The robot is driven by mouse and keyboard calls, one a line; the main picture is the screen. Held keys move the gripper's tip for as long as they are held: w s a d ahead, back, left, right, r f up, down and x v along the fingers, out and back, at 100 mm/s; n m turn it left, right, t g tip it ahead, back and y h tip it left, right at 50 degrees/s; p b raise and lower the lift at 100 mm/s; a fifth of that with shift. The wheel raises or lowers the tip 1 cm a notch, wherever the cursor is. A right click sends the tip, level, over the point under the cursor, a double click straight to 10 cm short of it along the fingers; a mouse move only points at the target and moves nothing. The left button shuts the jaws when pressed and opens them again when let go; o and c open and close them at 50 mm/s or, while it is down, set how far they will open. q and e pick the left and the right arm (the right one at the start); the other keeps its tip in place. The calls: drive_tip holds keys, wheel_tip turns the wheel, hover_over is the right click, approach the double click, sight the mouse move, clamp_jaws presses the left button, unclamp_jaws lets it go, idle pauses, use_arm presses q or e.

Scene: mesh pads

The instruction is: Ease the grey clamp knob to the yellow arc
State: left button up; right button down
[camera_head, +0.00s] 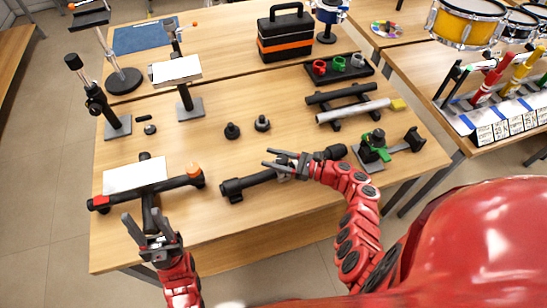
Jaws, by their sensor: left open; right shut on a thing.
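A black tube-like device (250,182) lies on the table at front centre, slanting up to the right to a thick black end (336,152). My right gripper (268,159) is over its middle, shut on the grey clamp knob there. The fingers hide most of the knob. I cannot make out a yellow arc near it at this size. My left gripper (147,222) is open and empty at the table's front left, in front of a black stand with a white plate (135,175).
Two black knobs (232,131) (262,123) stand behind the device. A green clamp (375,143) is to its right. A grey tube with a yellow end (352,111) and a black toolbox (285,36) are further back. Bare table lies between the left stand and the device.

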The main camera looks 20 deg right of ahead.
drive_tip(key=shift+c, duration=1.5)
unclamp_jaws()
drive_tip(key=b+v, duration=0.2)
drive_tip(key=v, duration=1.5)
drive_tip(key=shift+d, duration=0.2)
drive_tip(key=shift+s, duration=0.1)
